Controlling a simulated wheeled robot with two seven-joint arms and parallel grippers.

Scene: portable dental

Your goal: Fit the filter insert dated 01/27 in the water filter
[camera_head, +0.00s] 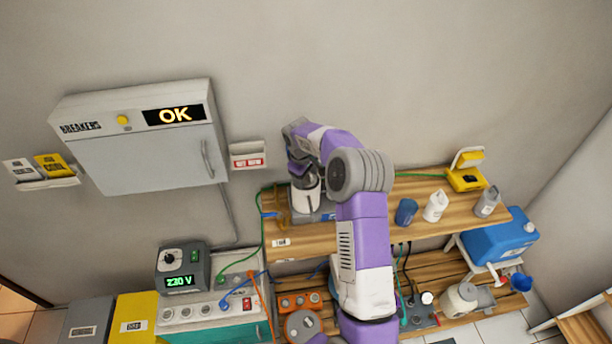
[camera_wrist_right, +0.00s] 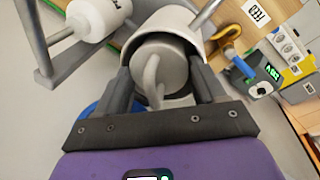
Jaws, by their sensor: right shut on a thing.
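My right gripper (camera_head: 303,172) is over the left part of the upper wooden shelf. In the head view a white cylinder (camera_head: 306,195), probably the water filter, stands below the gripper. A blue (camera_head: 405,211), a white (camera_head: 435,206) and a grey (camera_head: 487,202) container stand at the shelf's right; no date is readable. My left gripper is out of view.
The breaker cabinet (camera_head: 150,160) reads OK. A yellow box (camera_head: 466,178) sits at the shelf's right end. Cables and a 230 V unit (camera_head: 183,270) are at lower left. A blue tank (camera_head: 500,240) stands at right. A white cylinder (camera_wrist_right: 98,18) shows in the wrist view.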

